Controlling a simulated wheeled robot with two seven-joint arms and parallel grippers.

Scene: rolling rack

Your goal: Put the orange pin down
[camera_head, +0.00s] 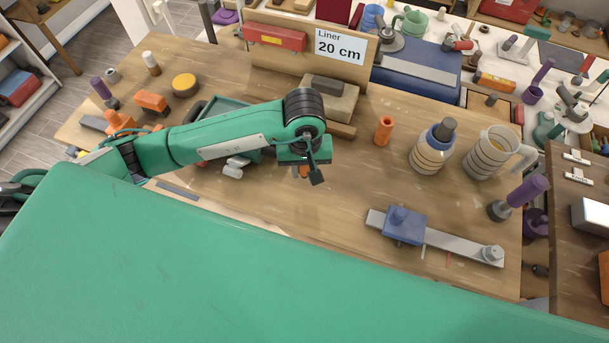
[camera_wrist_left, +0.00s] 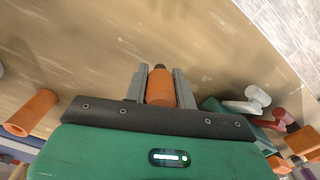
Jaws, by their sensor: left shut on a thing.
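The orange pin (camera_wrist_left: 160,88) is an orange cylinder with a dark end. In the left wrist view it sits between the two grey fingers of my left gripper (camera_wrist_left: 160,80), which is shut on it. In the head view my left gripper (camera_head: 310,172) is over the middle of the wooden table (camera_head: 330,215), and only a bit of orange shows beside its dark finger. Whether the pin touches the table I cannot tell. My right gripper is not in view.
A hollow orange cylinder (camera_head: 383,130) stands to the right; it also shows in the left wrist view (camera_wrist_left: 31,113). A green tray (camera_head: 228,105) lies left. The table front centre is clear.

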